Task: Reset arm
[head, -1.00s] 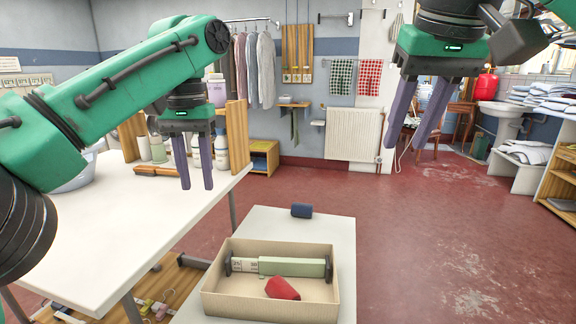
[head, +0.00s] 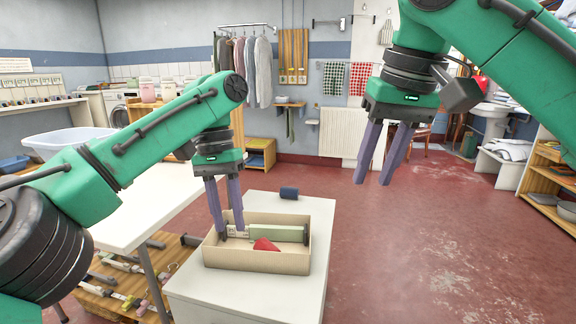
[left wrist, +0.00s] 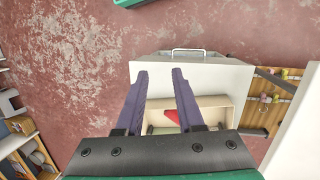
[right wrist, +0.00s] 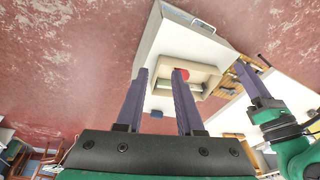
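My left gripper (head: 226,228) is open and empty. In the head view its purple fingers overlap the left part of the cardboard box, and the left wrist view shows the box ahead of the fingertips. My right gripper (head: 372,182) is open and empty in the air, to the right of and above the box. The box (head: 256,260) stands on a white-topped cabinet (head: 255,289). In it lie a long pale green roller-like piece (head: 275,233) with dark ends and a red object (head: 264,245). The red object also shows in the left wrist view (left wrist: 173,115).
A dark blue cylinder (head: 289,193) lies on the cabinet top behind the box. A white table (head: 150,195) stands to the left, with a wooden rack of tools (head: 110,290) below. Red floor (head: 430,250) is free to the right.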

